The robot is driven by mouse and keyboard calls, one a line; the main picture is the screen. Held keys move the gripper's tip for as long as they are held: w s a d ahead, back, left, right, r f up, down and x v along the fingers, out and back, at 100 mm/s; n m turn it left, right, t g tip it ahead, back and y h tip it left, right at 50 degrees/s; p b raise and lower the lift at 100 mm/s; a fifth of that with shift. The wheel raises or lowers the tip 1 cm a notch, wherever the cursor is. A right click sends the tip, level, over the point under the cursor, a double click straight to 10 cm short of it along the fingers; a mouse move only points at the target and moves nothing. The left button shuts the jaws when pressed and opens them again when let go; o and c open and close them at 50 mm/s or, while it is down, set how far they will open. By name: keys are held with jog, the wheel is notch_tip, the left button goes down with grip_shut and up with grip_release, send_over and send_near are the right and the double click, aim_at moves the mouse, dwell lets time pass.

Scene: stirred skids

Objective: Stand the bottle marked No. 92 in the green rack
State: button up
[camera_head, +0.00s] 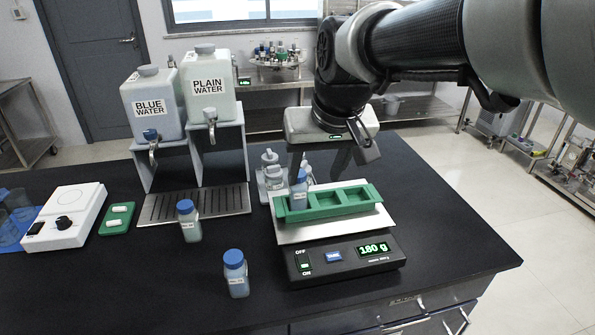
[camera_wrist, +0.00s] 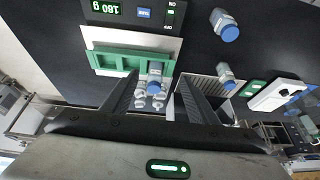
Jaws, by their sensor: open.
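The green rack (camera_head: 372,194) lies on the scale's plate, with a row of compartments. A blue-capped bottle (camera_head: 299,188) stands upright at its left end compartment; in the wrist view this bottle (camera_wrist: 154,72) shows between my fingers. Two more blue-capped bottles stand on the black bench: one near the drip tray (camera_head: 189,222), one at the front (camera_head: 236,276). All labels are too small to read, so I cannot tell which is No. 92. My gripper (camera_wrist: 158,82) is open and empty, above and behind the rack; in the head view my gripper (camera_head: 340,158) hides part of the background.
The scale (camera_head: 345,262) reads 180 g. Blue Water (camera_head: 150,105) and Plain Water (camera_head: 208,85) dispensers stand behind a drip tray (camera_head: 225,202). White squeeze bottles (camera_head: 270,172) stand behind the rack. A white stirrer (camera_head: 68,215) and green tray (camera_head: 117,218) are left. The bench's right is clear.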

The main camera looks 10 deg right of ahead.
jog(key=s+f, duration=0.2)
jog(key=s, duration=1.2)
jog(key=shift+f+t, duration=0.3)
